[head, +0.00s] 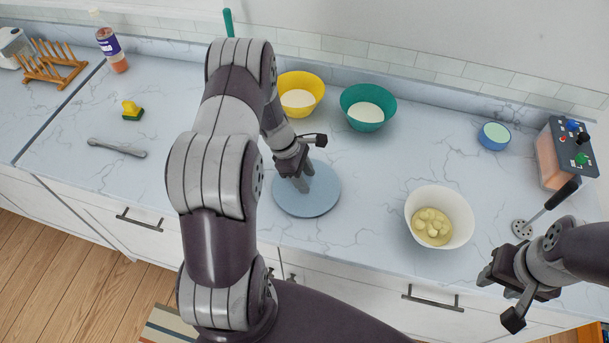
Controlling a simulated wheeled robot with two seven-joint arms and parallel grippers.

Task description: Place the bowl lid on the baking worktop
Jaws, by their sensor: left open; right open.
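A flat round blue-grey disc, which looks like the bowl lid (318,200), lies on the white marble worktop (400,155) near its front edge. My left gripper (304,186) is open, pointing down over the left part of the disc. Its fingertips are at or just above the disc's surface; I cannot tell whether they touch it. My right gripper (500,300) is open and empty, in front of the counter at the lower right, apart from the objects.
A yellow bowl (314,82) and a teal bowl (383,93) stand behind the disc. A white bowl (458,208) with yellowish contents stands to its right. A dark-handled utensil (545,208), a small blue bowl (494,136) and a caddy (567,153) are further right.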

